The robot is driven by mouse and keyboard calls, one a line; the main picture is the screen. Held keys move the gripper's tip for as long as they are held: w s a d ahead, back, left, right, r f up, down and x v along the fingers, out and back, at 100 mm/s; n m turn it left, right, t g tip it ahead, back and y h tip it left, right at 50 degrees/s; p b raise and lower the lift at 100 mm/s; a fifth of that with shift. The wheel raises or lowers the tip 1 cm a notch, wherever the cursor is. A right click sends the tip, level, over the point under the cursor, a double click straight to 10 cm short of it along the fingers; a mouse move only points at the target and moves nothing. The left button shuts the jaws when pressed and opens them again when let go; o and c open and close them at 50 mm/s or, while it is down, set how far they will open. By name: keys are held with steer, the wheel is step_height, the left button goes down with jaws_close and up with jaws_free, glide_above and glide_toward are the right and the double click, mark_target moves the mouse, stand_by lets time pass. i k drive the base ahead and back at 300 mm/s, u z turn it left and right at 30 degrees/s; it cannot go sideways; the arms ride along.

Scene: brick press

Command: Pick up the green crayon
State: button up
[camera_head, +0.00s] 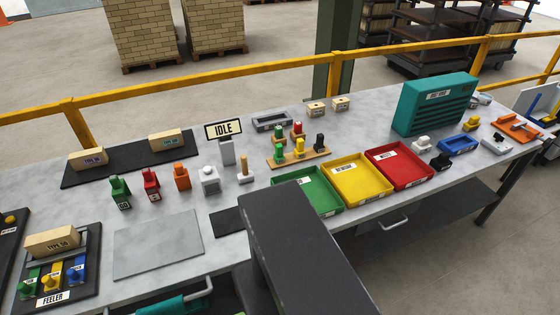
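A small wooden rack (312,158) near the middle of the grey bench holds several short, upright coloured pieces. The front row has a green piece (279,153) at its left end, beside a yellow piece (299,147) and a black one (319,142). Behind them are another green piece (278,132) and a red one (297,130). These look like crayons, but they are too small to be sure, and I cannot tell which green one is the crayon. My dark arm link rises at the bottom centre. My gripper is not in view.
An IDLE sign (223,129) and green (120,188), red (151,184) and orange (181,176) blocks stand left. A teal box (425,108) stands right. A yellow rail (230,85) runs behind.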

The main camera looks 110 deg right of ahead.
mark_target(279, 156)
steer(key=u, duration=0.15)
steer(key=k, duration=1.4)
steer(key=z, duration=0.85)
